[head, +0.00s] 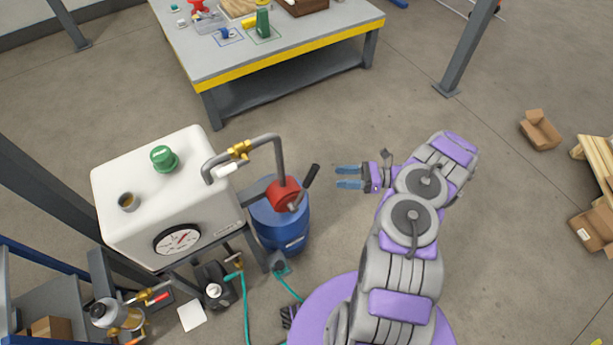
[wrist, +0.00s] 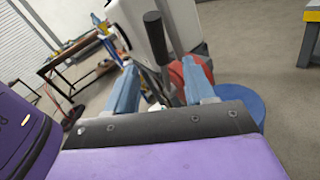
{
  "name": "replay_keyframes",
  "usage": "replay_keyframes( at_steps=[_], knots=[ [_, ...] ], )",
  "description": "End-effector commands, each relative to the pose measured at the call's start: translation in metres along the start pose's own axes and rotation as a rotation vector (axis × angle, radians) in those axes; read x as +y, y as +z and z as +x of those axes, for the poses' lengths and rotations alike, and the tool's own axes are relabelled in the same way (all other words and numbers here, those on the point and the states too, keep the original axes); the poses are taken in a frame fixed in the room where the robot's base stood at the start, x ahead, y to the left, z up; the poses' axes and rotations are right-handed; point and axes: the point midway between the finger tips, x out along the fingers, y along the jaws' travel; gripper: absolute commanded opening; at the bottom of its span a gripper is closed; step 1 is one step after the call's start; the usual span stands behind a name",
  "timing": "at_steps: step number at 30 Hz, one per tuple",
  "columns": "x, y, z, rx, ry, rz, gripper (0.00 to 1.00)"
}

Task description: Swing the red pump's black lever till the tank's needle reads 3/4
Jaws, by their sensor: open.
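The red pump (head: 284,192) sits on top of a blue drum beside the white tank; it also shows in the wrist view (wrist: 194,76). Its black lever (head: 311,176) tilts up and to the right in the head view. In the wrist view the black lever (wrist: 156,38) stands between my two fingers, beyond them. My gripper (head: 349,177) is open and empty, a short way right of the lever, with its blue fingers pointing at it. The white tank (head: 160,200) carries a round gauge (head: 177,240) with a red needle; its exact reading is too small to tell.
The blue drum (head: 282,226) stands under the pump. A curved grey pipe with a brass valve (head: 239,150) joins pump and tank. A workbench (head: 290,38) stands at the back. Teal hoses lie on the floor near my base.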

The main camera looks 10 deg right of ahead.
Motion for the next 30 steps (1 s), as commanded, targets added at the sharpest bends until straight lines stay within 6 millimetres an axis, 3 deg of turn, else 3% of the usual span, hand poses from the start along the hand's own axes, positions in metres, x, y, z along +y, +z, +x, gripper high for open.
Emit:
replay_keyframes(
  at_steps=[9,15,30],
  knots=[
    [0.003,-0.001,0.072,0.006,0.004,0.001,0.54],
    [0.002,-0.001,0.103,0.005,0.004,0.001,0.54],
    [0.002,-0.001,0.124,0.005,0.001,-0.001,0.54]
  ],
)
